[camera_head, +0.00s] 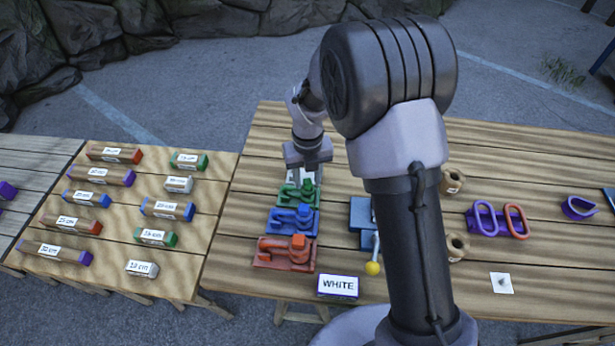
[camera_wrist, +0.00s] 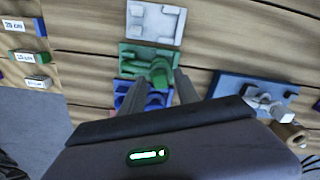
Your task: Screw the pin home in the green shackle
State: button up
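The green shackle (camera_head: 295,194) sits on its green base on the long table, between the white one behind it and the blue one in front. In the wrist view the green shackle (camera_wrist: 150,62) lies just beyond my fingertips, with a rounded green part, perhaps the pin's head, showing between them. My gripper (camera_wrist: 161,80) points down at it, fingers apart; I cannot tell whether they touch the green part. In the head view my gripper (camera_head: 305,168) is over the white and green bases and its fingertips are hard to make out.
The blue shackle (camera_head: 292,221) and orange shackle (camera_head: 284,252) stand close in front; the white base (camera_wrist: 155,22) is close behind. A blue fixture with a yellow knob (camera_head: 373,268) stands to the right. A WHITE sign (camera_head: 338,286) lies at the front edge.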

jog(key=shift+r, duration=0.1)
jog(key=shift+r+p, duration=1.15)
jog(key=shift+r, duration=1.1)
jog(key=shift+f, duration=0.1)
